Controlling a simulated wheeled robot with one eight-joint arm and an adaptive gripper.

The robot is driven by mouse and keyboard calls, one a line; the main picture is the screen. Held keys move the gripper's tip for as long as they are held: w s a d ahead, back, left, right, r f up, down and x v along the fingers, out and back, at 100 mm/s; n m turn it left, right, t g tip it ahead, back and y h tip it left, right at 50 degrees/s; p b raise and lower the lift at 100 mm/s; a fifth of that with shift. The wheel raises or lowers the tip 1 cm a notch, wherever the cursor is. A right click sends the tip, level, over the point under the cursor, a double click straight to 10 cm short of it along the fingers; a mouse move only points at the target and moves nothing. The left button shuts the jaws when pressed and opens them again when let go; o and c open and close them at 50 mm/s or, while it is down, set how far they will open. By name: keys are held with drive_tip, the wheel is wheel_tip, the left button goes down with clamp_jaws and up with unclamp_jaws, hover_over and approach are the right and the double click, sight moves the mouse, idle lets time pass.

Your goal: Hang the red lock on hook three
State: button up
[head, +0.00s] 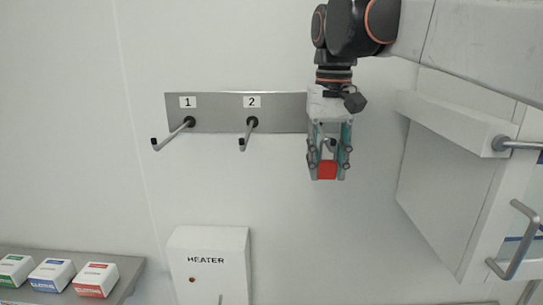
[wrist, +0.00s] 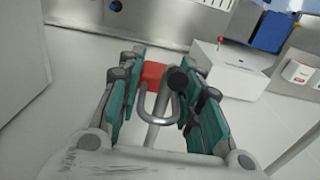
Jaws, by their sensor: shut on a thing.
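The red lock (head: 327,171) is at the lower end of my gripper (head: 328,164), which points down and is shut on it. In the wrist view the red body of the lock (wrist: 153,73) sits between the fingertips, with its grey shackle (wrist: 145,118) toward the camera. A hook rod with a black tip (wrist: 177,78) shows close to the shackle. I cannot tell whether it passes through the loop. In the head view hooks one (head: 173,135) and two (head: 247,134) are empty. The label for hook three is hidden behind my gripper.
The metal hook plate (head: 220,112) is on the white wall. A white heater box (head: 208,262) is below it, and several small labelled boxes (head: 96,280) stand on a shelf at lower left. A white cabinet with handles (head: 513,240) is close on the right.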

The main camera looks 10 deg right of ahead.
drive_tip(key=o, duration=1.2)
